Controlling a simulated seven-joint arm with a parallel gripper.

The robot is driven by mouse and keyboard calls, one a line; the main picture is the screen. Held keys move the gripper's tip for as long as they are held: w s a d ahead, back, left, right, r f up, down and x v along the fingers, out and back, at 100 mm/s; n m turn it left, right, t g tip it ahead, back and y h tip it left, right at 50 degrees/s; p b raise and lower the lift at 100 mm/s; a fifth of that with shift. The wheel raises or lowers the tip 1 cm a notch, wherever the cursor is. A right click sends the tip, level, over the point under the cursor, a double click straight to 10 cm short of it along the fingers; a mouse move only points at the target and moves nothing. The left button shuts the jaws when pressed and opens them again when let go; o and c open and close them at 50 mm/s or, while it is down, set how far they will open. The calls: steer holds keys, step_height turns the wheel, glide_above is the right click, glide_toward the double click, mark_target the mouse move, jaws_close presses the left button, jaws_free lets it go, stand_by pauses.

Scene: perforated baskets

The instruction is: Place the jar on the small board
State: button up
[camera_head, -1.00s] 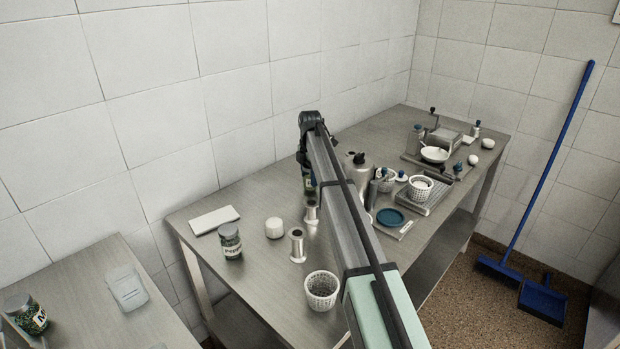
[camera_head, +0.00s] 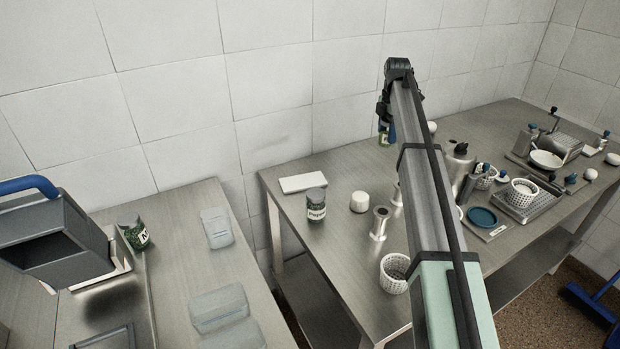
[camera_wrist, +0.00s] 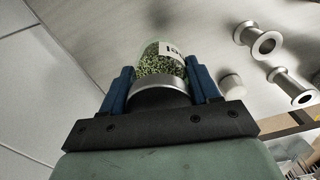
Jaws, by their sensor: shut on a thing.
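My gripper (camera_wrist: 160,75) is shut on a jar (camera_wrist: 160,65) with a metal lid, green flaky contents and a white label. In the wrist view the jar sits between the blue fingers, its lid toward the wrist. In the head view the held jar (camera_head: 384,138) shows only partly, beside the end of my arm and above the back of the metal table. A small white board (camera_head: 303,182) lies flat on that table's back left, left of my gripper. Its top looks bare.
A pepper jar (camera_head: 316,205) stands just in front of the board. A white round container (camera_head: 359,202), a metal spool (camera_head: 380,223) and a perforated basket (camera_head: 395,272) stand right of it. Another jar (camera_head: 133,232) and clear containers (camera_head: 216,227) are on the left table.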

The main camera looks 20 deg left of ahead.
steer(key=s+a+r+n, duration=0.1)
steer(key=s+a, duration=0.3)
steer(key=a, duration=0.4)
steer(key=s+a+n, duration=0.1)
steer(key=s+a, duration=0.3)
steer(key=a, duration=0.5)
steer(key=m, duration=0.2)
glide_above(303, 181)
steer(key=shift+w+a+f, duration=0.1)
steer(key=shift+f, duration=4.75)
steer(key=o, duration=1.2)
steer(key=shift+f, duration=0.1)
steer(key=shift+c, duration=0.2)
step_height(303, 181, up, 12)
